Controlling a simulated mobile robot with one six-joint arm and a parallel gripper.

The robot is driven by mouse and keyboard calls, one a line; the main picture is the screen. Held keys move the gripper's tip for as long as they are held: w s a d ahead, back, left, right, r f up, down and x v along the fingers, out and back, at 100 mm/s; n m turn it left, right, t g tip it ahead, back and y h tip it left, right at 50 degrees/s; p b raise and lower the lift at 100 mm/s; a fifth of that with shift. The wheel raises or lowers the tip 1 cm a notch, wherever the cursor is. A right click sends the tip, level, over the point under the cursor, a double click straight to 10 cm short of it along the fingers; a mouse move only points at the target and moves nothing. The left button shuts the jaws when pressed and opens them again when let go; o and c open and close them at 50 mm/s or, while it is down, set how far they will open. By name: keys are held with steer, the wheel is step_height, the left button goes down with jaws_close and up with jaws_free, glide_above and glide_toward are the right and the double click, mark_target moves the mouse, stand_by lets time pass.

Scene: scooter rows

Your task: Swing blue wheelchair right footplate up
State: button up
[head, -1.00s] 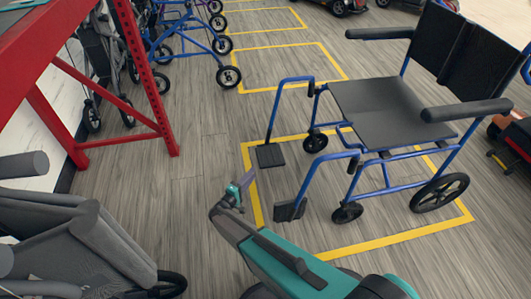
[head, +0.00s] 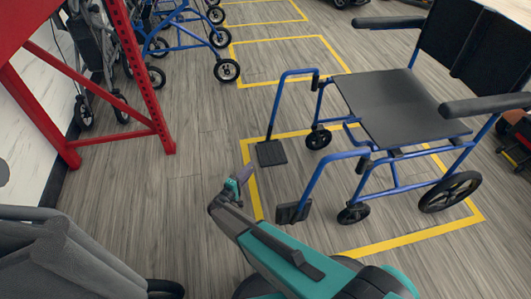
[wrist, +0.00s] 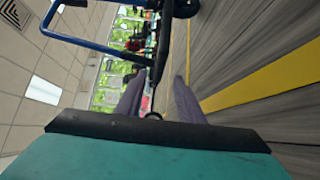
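The blue wheelchair (head: 400,105) stands in a yellow floor box, its front toward picture left. Its right footplate (head: 272,153), the far one, lies flat near the floor at the end of a bent blue tube. Its left footplate (head: 293,212), the near one, looks tilted on edge. My gripper (head: 240,180) is low, left of both footplates and apart from them. In the wrist view, the two fingers of my gripper (wrist: 157,103) stand apart with an empty gap. A blue tube (wrist: 85,40) and a dark part (wrist: 163,40) of the chair show beyond; I cannot tell which part.
A red metal frame (head: 140,75) stands at the upper left. A grey padded chair (head: 60,255) is at the lower left. Blue rollators (head: 185,35) stand at the back. Bare floor (head: 195,150) lies between the red frame and the wheelchair.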

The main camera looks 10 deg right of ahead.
mark_target(265, 151)
steer(key=b+x, duration=0.3)
steer(key=x, duration=1)
steer(key=shift+w+d, duration=0.2)
jaws_close()
